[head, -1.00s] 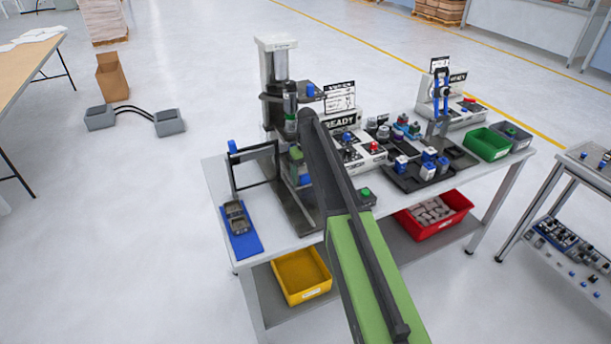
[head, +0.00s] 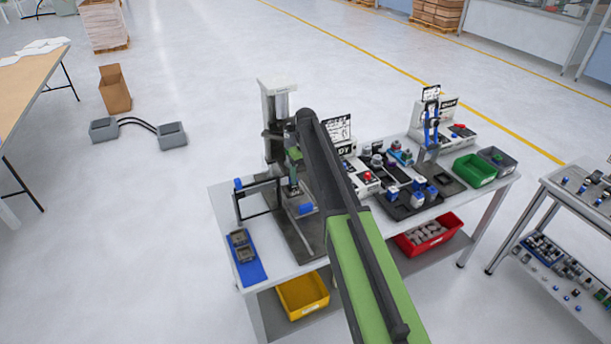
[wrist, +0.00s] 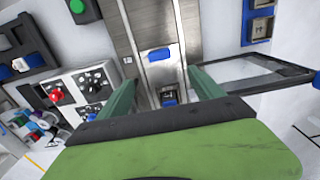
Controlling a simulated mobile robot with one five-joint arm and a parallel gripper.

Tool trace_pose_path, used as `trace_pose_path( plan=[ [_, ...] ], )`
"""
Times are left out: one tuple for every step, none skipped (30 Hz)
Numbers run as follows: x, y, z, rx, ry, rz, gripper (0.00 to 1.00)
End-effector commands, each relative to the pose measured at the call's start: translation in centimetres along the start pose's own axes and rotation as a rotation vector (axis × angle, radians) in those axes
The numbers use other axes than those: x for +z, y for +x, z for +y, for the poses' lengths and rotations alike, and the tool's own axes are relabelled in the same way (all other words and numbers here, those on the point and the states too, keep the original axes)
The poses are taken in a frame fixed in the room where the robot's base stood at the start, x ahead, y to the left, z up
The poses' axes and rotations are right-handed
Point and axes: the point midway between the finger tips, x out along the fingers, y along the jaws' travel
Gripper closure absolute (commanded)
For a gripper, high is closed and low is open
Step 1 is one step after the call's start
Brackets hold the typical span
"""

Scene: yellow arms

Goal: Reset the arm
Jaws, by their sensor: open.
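My arm reaches from the bottom of the head view up over the workbench (head: 262,250), with a green link (head: 375,275) and a dark link (head: 325,165). It hides part of the press station (head: 277,105). In the wrist view my gripper (wrist: 163,88) has its two green fingers spread wide, one on each side of the station's metal plate (wrist: 148,25). Nothing is held between them. A blue block (wrist: 159,54) lies on the plate beyond the fingertips. A small blue-topped part (wrist: 168,99) shows between the fingers.
A control box (wrist: 80,90) with a red button is left of my gripper in the wrist view. A dark frame (wrist: 262,75) is to the right. The bench also holds a blue tray (head: 246,258), a black parts tray (head: 405,208) and a green bin (head: 474,170).

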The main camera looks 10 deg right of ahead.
Motion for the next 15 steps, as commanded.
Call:
trace_pose_path(
  plan=[
    [0.0, -1.4, 0.0, 0.000, 0.000, 0.000, 0.24],
    [0.0, -1.5, 0.0, 0.000, 0.000, 0.000, 0.24],
    [0.0, -1.6, 0.0, 0.000, 0.000, 0.000, 0.24],
    [0.0, -1.6, 0.0, 0.000, 0.000, 0.000, 0.24],
    [0.0, -1.6, 0.0, 0.000, 0.000, 0.000, 0.24],
    [0.0, -1.5, 0.0, 0.000, 0.000, 0.000, 0.24],
    [0.0, -1.5, 0.0, 0.000, 0.000, 0.000, 0.24],
    [0.0, -1.4, 0.0, 0.000, 0.000, 0.000, 0.24],
    [0.0, -1.4, 0.0, 0.000, 0.000, 0.000, 0.24],
    [0.0, -1.4, 0.0, 0.000, 0.000, 0.000, 0.24],
    [0.0, -1.4, 0.0, 0.000, 0.000, 0.000, 0.24],
    [0.0, -1.4, 0.0, 0.000, 0.000, 0.000, 0.24],
    [0.0, -1.2, 0.0, 0.000, 0.000, 0.000, 0.24],
    [0.0, -0.8, 0.1, 0.000, 0.001, 0.000, 0.24],
    [0.1, -0.2, 0.3, 0.000, 0.004, 0.000, 0.24]
  ],
)
